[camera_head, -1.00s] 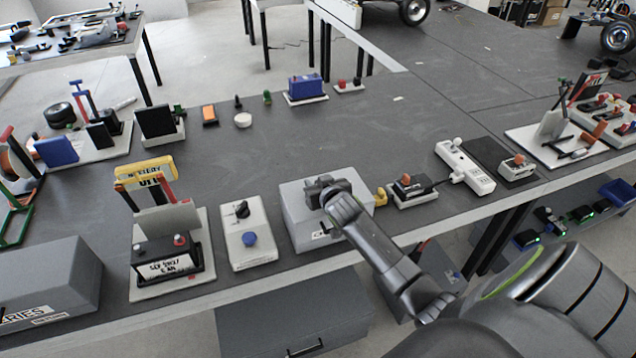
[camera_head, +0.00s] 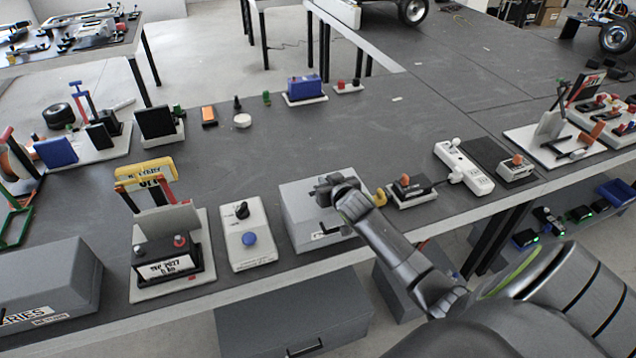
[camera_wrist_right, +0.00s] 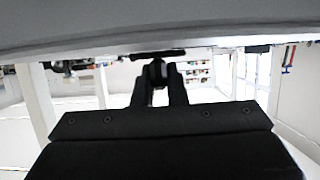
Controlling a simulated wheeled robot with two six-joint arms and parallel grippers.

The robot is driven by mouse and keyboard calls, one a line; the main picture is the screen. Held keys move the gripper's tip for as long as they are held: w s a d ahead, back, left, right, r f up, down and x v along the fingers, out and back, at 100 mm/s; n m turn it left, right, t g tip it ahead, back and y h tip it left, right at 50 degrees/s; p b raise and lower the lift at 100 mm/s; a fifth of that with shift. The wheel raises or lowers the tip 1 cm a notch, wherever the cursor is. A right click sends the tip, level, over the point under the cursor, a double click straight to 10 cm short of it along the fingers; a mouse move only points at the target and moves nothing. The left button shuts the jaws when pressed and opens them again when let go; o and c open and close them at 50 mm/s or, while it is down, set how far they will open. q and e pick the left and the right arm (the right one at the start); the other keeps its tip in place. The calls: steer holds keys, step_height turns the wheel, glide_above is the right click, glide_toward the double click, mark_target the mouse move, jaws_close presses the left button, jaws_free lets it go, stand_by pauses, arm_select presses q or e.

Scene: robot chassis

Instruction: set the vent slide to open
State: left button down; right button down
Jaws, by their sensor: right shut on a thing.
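A light grey box (camera_head: 300,220) stands near the front edge of the table in the head view, with a label on its front. My right gripper (camera_head: 325,190) is at the box, its wrist covering the box's right part. In the right wrist view my right gripper (camera_wrist_right: 158,88) is shut on a small dark knob (camera_wrist_right: 158,70) below a flat black strip (camera_wrist_right: 158,55) on a grey surface. This looks like the vent slide; its setting cannot be read. My left gripper is not in view.
A white panel with a blue button (camera_head: 250,239) and a black knob stands left of the box. A battery (camera_head: 160,259) on a white base is farther left. A small device with an orange knob (camera_head: 406,181) is close on the right.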

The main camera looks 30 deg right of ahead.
steer(key=shift+s+d, duration=0.2)
steer(key=shift+d, duration=0.6)
steer(key=shift+a, duration=0.1)
steer(key=c, duration=1.4)
jaws_free()
steer(key=shift+d, duration=0.2)
steer(key=shift+c, duration=0.2)
steer(key=shift+a, duration=0.15)
steer(key=shift+s+r, duration=0.1)
steer(key=shift+s, duration=0.15)
steer(key=b+v, duration=0.1)
steer(key=v, duration=1.6)
steer(key=shift+b, duration=0.35)
